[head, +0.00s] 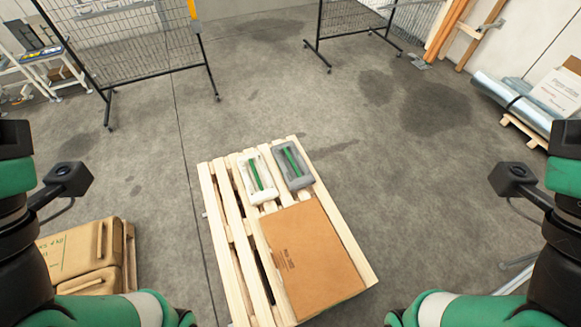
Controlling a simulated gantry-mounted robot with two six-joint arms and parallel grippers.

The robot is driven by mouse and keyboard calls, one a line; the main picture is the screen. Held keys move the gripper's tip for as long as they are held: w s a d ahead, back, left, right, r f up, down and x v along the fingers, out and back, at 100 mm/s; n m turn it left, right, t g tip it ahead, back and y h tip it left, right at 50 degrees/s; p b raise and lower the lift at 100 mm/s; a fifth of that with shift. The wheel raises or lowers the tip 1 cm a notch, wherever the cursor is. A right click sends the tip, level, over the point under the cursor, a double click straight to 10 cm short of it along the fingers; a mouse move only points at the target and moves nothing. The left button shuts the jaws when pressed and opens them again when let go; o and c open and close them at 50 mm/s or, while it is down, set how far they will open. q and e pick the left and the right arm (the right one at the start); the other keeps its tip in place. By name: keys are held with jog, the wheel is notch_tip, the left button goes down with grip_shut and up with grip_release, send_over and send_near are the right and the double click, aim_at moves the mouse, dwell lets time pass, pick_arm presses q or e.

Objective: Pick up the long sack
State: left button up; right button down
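Brown paper sacks (80,250) with green print lie at the lower left, partly hidden by my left arm. I cannot tell which one is the long sack. On the wooden pallet (222,205) in the middle lie a white pack (269,192) and a grey pack (303,181), side by side, each with a green stripe. A large flat brown carton (312,260) lies on the pallet nearer me. My two arms show at the left and right edges; neither gripper's fingers are in view.
Mesh fence panels (135,45) on black feet stand at the back. A shelf or table (45,62) is at the upper left. Rolls of film (510,100) and a white box (558,92) are at the right.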

dwell(0.4)
jog(key=c, duration=0.8)
grip_release()
jog(key=shift+c, duration=0.2)
